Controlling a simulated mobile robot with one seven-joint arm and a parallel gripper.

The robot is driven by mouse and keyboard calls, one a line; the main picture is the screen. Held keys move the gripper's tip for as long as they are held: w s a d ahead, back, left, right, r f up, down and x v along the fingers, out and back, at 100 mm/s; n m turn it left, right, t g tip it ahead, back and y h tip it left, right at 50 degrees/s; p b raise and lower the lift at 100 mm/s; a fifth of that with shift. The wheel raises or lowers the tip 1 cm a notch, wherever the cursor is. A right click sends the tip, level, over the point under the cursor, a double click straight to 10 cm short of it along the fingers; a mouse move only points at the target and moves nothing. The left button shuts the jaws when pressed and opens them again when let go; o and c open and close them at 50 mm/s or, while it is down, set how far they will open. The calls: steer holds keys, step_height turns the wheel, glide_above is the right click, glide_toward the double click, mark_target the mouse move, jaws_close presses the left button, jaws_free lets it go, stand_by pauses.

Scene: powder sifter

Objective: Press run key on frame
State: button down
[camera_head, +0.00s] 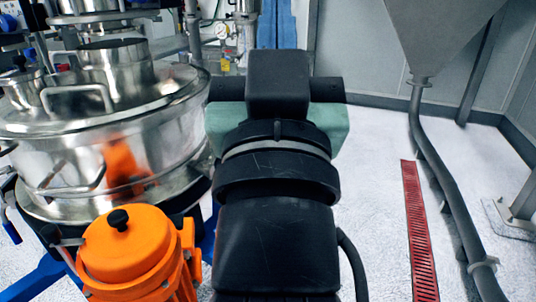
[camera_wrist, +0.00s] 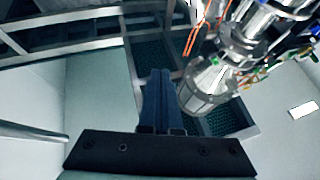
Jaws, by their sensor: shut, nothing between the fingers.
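The sifter (camera_head: 105,110) is a round polished steel drum with a lid and handles, at the left of the head view. An orange motor (camera_head: 130,255) with a black knob stands in front of it. I cannot make out a run key for certain; a small blue round part (camera_head: 8,22) shows at the upper left edge. My gripper (camera_wrist: 159,72) shows in the wrist view, its dark blue fingers together and empty. It points up toward metal framework, with a steel cylindrical fitting (camera_wrist: 205,85) just right of the fingers.
A grey hopper (camera_head: 435,35) with a dark hose (camera_head: 437,160) stands at the right. A red floor grate (camera_head: 418,225) lies between my arm and the hose. Pale floor is open around the grate. Orange cables (camera_wrist: 195,35) hang near the framework in the wrist view.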

steer(key=w+r+g+p, duration=0.7)
steer(key=r+p, duration=0.4)
steer(key=p, duration=1.7)
step_height(320, 180, down, 20)
steer(key=w+d+r+m+g+p, duration=0.1)
steer(key=m+g+p, duration=0.1)
steer(key=g+p, duration=0.45)
steer(key=s+f+m, duration=0.1)
steer(key=s+f, duration=0.3)
steer(key=f, duration=0.3)
steer(key=s+f+m+g+p, duration=0.1)
steer(key=s+f, duration=0.3)
steer(key=f, duration=0.4)
steer(key=s+f+m+g+y+p, duration=0.1)
steer(key=s+f+m, duration=0.1)
steer(key=s+f, duration=0.2)
step_height(320, 180, down, 4)
steer(key=shift+d+r, duration=0.2)
steer(key=shift+d, duration=0.05)
steer(key=w+a+b, duration=0.2)
steer(key=w, duration=0.6)
steer(key=shift+w+b, duration=0.25)
steer(key=shift+b, duration=0.05)
